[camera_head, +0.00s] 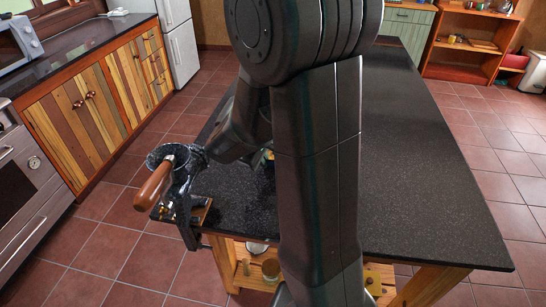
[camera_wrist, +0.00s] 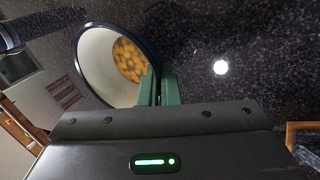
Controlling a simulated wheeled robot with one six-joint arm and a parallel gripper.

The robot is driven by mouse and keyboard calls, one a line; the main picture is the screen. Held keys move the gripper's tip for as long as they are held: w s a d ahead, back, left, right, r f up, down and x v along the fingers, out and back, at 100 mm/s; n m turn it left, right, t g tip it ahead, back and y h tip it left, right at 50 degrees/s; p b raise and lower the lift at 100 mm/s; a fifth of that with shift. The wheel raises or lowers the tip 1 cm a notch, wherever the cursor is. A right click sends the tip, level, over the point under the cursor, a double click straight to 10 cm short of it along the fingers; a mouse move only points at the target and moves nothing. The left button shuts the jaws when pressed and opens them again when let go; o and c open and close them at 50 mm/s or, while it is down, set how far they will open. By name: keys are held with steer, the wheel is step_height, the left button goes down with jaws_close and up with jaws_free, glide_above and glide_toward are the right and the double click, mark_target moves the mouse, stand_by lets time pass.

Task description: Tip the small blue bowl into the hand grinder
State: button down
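The hand grinder (camera_head: 183,190) is clamped at the table's near left corner in the head view. Its round dark hopper is at the top and its wooden crank handle (camera_head: 155,186) sticks out toward the front. The small blue bowl (camera_wrist: 98,70) fills the upper left middle of the wrist view. It has a dark blue rim, a pale inside and yellow-brown pieces (camera_wrist: 128,60) in it. My gripper (camera_wrist: 158,84) has its green fingers closed on the bowl's rim. In the head view my arm hides most of the gripper and bowl, so their distance from the grinder is unclear.
The black speckled table top (camera_head: 420,160) is clear to the right of my arm. Counters with wooden cabinets (camera_head: 100,95) and an oven (camera_head: 25,180) stand across the aisle on the left. Jars (camera_head: 271,268) sit on the table's lower shelf.

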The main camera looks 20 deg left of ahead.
steer(key=shift+r+p, duration=1.75)
steer(key=shift+r, duration=0.9)
steer(key=shift+f, duration=0.1)
